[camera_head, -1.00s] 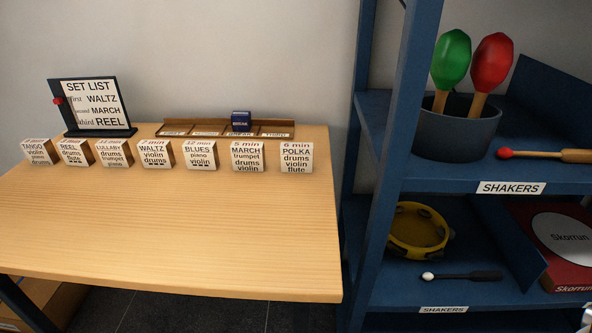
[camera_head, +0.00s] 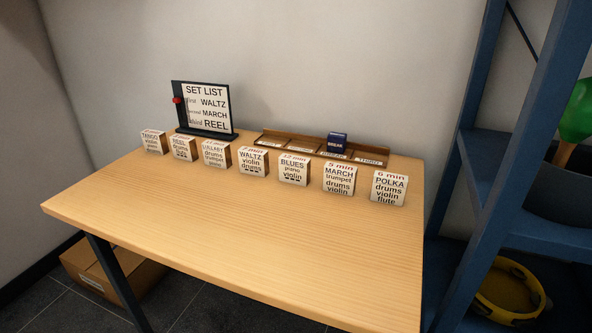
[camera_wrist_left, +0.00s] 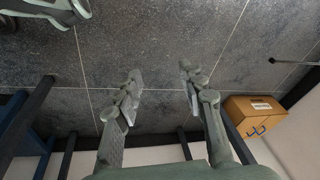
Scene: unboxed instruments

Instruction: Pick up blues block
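The blues block (camera_head: 293,169) is a wooden block with a white label reading BLUES, piano, violin. It stands upright in a row on the table, between the waltz block (camera_head: 253,161) and the march block (camera_head: 339,179). My left gripper (camera_wrist_left: 158,90) shows in the left wrist view, fingers apart and empty, over the dark tiled floor, away from the blocks. Another grey gripper part of mine shows at the top left of that view, its fingers not clear. Neither gripper is in the head view.
The wooden table (camera_head: 260,240) is clear in front of the row. Behind it stand a set list sign (camera_head: 206,110) and a wooden rack (camera_head: 300,147) with a dark blue block (camera_head: 337,142). A blue shelf (camera_head: 480,170) is at the right. A cardboard box (camera_head: 115,270) lies below.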

